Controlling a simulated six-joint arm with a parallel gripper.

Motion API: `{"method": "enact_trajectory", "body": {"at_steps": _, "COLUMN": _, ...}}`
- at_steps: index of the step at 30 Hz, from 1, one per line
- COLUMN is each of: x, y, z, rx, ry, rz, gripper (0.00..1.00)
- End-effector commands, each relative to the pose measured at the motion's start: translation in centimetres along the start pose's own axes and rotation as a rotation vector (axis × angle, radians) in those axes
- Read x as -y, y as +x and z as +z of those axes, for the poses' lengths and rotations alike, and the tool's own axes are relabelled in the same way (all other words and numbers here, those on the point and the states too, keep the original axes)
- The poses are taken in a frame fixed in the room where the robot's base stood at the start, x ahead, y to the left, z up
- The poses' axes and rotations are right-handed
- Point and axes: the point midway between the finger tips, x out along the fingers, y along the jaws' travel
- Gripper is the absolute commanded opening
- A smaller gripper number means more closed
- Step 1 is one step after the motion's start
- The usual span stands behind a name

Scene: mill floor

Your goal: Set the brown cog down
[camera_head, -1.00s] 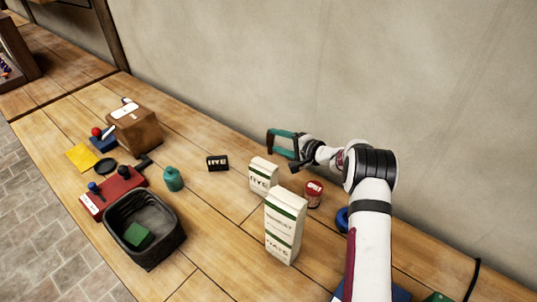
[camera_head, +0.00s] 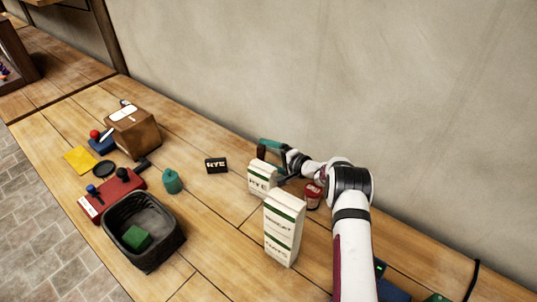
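My gripper (camera_head: 268,150), with teal fingers, is low over the back of the bench near the wall, just behind the small rye carton (camera_head: 262,178). A small brown piece, the brown cog (camera_head: 262,153), shows between the fingertips, seen nearly edge-on. The carton hides the lower part of the gripper, so I cannot tell whether the cog touches the bench.
A taller carton (camera_head: 284,228) and a red-labelled tin (camera_head: 312,195) stand close by. A black RYE block (camera_head: 216,165), teal weight (camera_head: 172,181), dark basket (camera_head: 121,207) and brown box (camera_head: 135,130) lie to the left. Bench between block and wall is clear.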

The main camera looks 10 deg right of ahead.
Motion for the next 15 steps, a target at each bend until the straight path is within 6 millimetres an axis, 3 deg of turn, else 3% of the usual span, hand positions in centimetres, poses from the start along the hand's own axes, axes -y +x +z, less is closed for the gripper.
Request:
{"method": "enact_trajectory", "body": {"at_steps": 8, "x": 0.2, "y": -0.6, "z": -0.1, "rx": -0.001, "ry": 0.002, "rz": 0.001, "gripper": 0.95}}
{"method": "enact_trajectory", "body": {"at_steps": 14, "x": 0.2, "y": -5.4, "z": -0.1, "rx": -0.004, "ry": 0.004, "rz": 0.001, "gripper": 0.95}}
{"method": "enact_trajectory", "body": {"at_steps": 15, "x": 1.5, "y": -5.6, "z": 0.1, "rx": -0.001, "ry": -0.002, "rz": -0.002, "gripper": 0.95}}
